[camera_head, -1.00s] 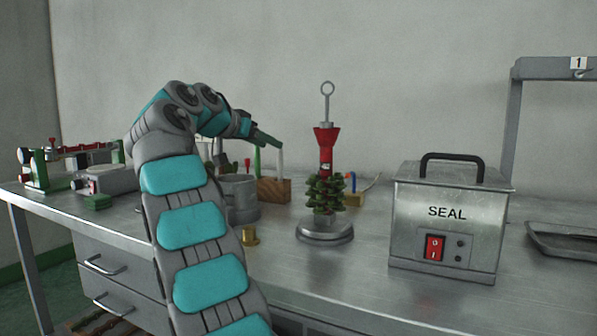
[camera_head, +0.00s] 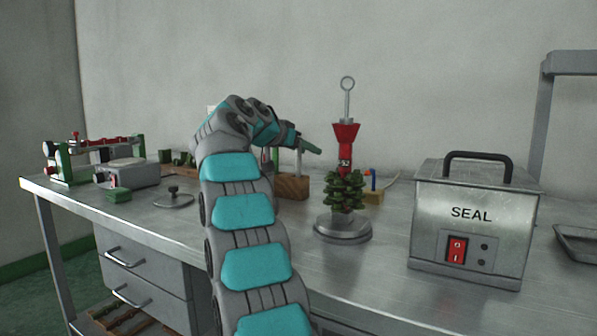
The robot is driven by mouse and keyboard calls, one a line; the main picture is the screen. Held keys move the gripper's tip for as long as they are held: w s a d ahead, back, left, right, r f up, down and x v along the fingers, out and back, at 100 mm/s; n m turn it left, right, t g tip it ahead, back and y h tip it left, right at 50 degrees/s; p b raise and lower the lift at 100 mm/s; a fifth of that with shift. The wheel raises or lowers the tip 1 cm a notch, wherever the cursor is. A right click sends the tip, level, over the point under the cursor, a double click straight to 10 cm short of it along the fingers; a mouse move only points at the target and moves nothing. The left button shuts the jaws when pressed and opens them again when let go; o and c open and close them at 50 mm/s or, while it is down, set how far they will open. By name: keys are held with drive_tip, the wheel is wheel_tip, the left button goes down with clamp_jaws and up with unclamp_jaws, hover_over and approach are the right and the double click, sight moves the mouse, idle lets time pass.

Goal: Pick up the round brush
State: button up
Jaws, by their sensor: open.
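A thin white upright piece (camera_head: 298,162) and a green one (camera_head: 276,158) stand at the block, just under the gripper. I cannot tell whether either is the round brush; no brush head is clearly visible. My arm hides part of the table left of the block.
The SEAL box (camera_head: 470,248) is further right. A knobbed lid (camera_head: 174,200) and a scale (camera_head: 128,174) lie left. The table front (camera_head: 370,285) is clear.

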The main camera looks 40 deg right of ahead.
drive_tip(key=shift+c, duration=0.2)
clamp_jaws()
idle(1.1)
